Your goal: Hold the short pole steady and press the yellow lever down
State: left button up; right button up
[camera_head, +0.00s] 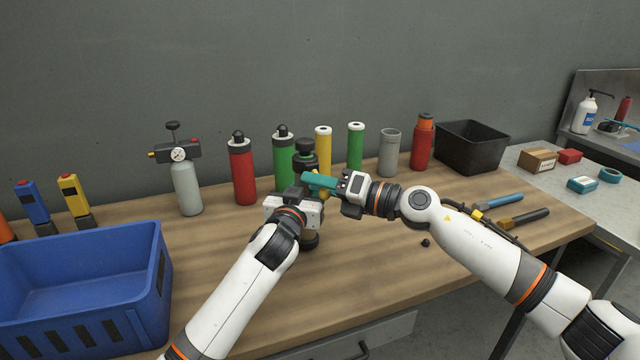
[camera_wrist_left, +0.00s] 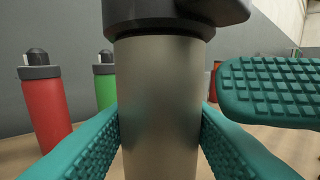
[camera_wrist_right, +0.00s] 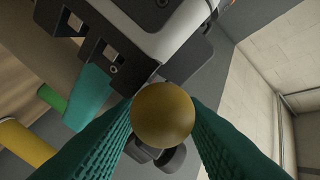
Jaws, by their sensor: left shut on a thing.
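The short pole (camera_wrist_left: 158,105) is a grey metallic cylinder with a black collar and head on top. It stands upright between the teal fingers of my left gripper (camera_head: 303,207), which is shut on it. In the head view the pole's black top (camera_head: 305,148) shows behind the grippers, and its lower part is mostly hidden. A dull yellow ball (camera_wrist_right: 162,115), apparently the lever's knob, sits between my right gripper's fingertips in the right wrist view; whether they squeeze it is unclear. My right gripper (camera_head: 319,184) is beside the pole's upper part, above my left gripper. The yellow lever is hidden in the head view.
Red bottles (camera_head: 243,172), a green bottle (camera_head: 281,155), a yellow cylinder (camera_head: 323,138) and a grey cylinder (camera_head: 390,155) stand behind. A blue crate (camera_head: 85,285) is at left, a black bin (camera_head: 472,147) at right. Two tools (camera_head: 497,202) lie right. The front tabletop is mostly clear.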

jog(key=shift+c, duration=0.3)
grip_shut()
jog(key=shift+s+a+f, duration=0.1)
jog(key=shift+f+n, duration=0.1)
jog(key=shift+n, duration=0.2)
jog(key=shift+c, duration=0.3)
grip_release()
jog(key=shift+o, duration=0.6)
